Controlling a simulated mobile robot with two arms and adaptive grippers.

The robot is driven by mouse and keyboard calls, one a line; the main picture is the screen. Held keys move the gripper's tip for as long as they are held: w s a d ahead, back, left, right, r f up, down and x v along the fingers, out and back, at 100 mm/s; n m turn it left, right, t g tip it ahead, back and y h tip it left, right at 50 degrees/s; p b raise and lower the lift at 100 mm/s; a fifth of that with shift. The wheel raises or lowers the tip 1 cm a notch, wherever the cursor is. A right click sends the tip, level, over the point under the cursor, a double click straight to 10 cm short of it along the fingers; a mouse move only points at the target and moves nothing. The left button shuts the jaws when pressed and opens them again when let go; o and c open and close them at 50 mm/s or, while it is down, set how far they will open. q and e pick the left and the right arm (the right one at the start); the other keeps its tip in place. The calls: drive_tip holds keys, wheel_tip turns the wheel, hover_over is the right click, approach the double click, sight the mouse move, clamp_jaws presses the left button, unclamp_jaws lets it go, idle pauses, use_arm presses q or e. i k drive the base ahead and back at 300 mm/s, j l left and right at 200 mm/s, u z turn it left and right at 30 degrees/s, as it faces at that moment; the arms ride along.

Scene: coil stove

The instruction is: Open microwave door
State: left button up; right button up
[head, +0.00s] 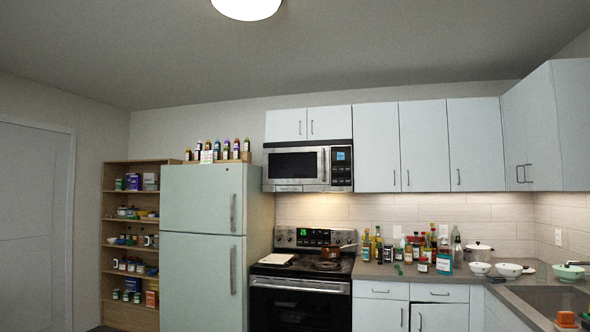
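The microwave (293,167) is mounted above the stove, under a small pair of wall cabinets, in the head view. Its door has a dark window, and a vertical handle (324,165) stands at the door's right side. The door looks shut. A control panel with a lit blue display (341,156) is to the right of the handle. Neither of my grippers is in view, so I cannot see whether they are open or shut.
A coil stove (300,284) with a small copper-coloured pot (333,252) stands below the microwave. A pale fridge (203,240) is to its left. Bottles (388,252) and bowls (508,270) crowd the right counter. An open shelf (114,228) stands left of the fridge.

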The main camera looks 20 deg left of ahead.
sight(304, 165)
drive_tip(key=i+j+u, duration=0.25)
drive_tip(key=i, duration=0.15)
drive_tip(key=i+j+u, duration=0.2)
drive_tip(key=i, duration=0.2)
drive_tip(key=i+u, duration=0.35)
drive_tip(key=i, duration=1.9)
